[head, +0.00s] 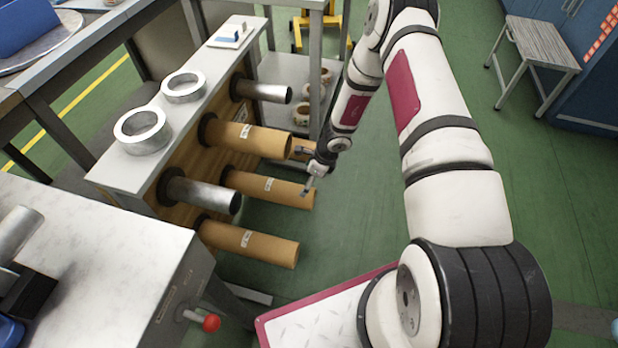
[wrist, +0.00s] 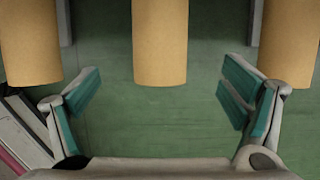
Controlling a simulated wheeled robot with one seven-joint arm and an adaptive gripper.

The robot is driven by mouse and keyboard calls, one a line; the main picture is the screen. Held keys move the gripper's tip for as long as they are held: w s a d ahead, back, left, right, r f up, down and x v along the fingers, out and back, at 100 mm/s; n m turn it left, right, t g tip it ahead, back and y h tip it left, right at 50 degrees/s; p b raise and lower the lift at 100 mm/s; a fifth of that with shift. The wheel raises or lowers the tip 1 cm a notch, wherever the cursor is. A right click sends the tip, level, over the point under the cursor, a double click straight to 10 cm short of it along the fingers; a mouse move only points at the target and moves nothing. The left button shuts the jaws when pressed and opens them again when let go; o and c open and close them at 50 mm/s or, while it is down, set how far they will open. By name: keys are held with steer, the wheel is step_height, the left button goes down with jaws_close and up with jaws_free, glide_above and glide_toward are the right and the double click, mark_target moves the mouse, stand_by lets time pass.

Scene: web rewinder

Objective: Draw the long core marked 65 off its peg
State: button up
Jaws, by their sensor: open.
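Several long tan cores stick out sideways from the wooden face of a rack (head: 175,190). They are an upper core (head: 245,138), a middle core (head: 268,187), a low front core (head: 250,242) and one partly hidden farther back (head: 301,150). Their small white labels are too small to read, so I cannot tell which is marked 65. My gripper (head: 306,174) is open by the free ends of the upper and middle cores. In the wrist view, one core (wrist: 160,40) points at the gap between my open fingers (wrist: 159,92), apart from both. Other cores show left (wrist: 28,45) and right (wrist: 289,42).
Two bare metal pegs (head: 264,91) (head: 206,194) stick out of the rack. Metal rings (head: 142,131) lie on its top. A grey bench (head: 110,255) with a red knob (head: 211,322) stands at front left. The green floor right of the cores is clear.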

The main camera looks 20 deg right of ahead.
mark_target(297, 194)
steer(key=b+x, duration=0.9)
steer(key=x, duration=0.3)
stand_by(0.3)
steer(key=shift+a, duration=0.1)
steer(key=c, duration=1.6)
steer(key=shift+r, duration=0.1)
